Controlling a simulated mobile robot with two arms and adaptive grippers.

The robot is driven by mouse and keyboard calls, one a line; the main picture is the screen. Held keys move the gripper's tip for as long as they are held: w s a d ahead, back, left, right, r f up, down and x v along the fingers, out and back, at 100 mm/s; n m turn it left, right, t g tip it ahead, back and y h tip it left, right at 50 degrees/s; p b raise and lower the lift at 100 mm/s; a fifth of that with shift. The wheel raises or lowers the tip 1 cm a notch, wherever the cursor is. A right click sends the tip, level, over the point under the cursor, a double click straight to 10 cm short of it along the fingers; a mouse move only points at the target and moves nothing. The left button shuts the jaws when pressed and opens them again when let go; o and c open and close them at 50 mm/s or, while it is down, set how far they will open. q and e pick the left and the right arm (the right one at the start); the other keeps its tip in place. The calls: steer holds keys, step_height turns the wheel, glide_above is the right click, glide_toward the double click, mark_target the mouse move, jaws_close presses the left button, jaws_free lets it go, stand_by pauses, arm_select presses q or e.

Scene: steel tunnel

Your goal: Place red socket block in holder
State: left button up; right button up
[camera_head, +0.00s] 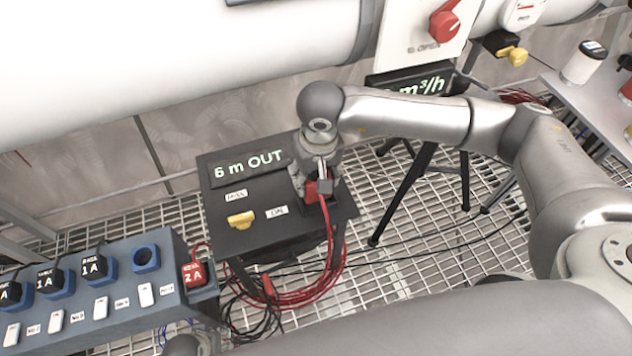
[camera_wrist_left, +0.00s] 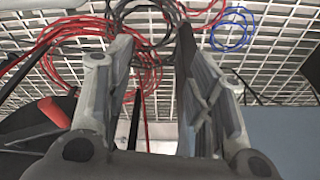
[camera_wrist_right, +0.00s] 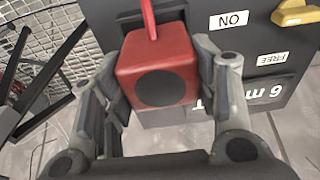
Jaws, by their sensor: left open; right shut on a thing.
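The red socket block (camera_wrist_right: 156,66) has a dark round face and a red cable. My right gripper (camera_wrist_right: 160,85) is shut on its sides. In the head view the red block (camera_head: 313,192) is at the right part of the top of a black box (camera_head: 222,202), partly hidden by my right gripper (camera_head: 318,185). A darker patch on the box beside the block may be the holder; it is mostly covered. I cannot tell whether the block is seated or just above it. My left gripper (camera_wrist_left: 160,85) is open and empty in the left wrist view, above the grating.
The box has a yellow lever (camera_head: 240,220), two white labels and a "6 m OUT" display (camera_head: 248,166). A blue-grey socket strip (camera_head: 120,310) at lower left carries several black plugs and a red "2 A" plug (camera_head: 193,274). Red cable coils (camera_head: 300,295) lie on the grating. A tripod (camera_head: 425,175) stands right.

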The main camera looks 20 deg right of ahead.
step_height(320, 180, down, 3)
steer(key=shift+d+r, duration=0.1)
steer(key=shift+w+f, duration=0.1)
steer(key=shift+f, duration=0.2)
arm_select(q)
steer(key=shift+w+r, duration=0.2)
steer(key=shift+r, duration=0.55)
arm_select(e)
steer(key=shift+f, duration=0.1)
steer(key=o, duration=1.2)
arm_select(q)
steer(key=shift+w+r, duration=0.1)
steer(key=shift+r, duration=0.2)
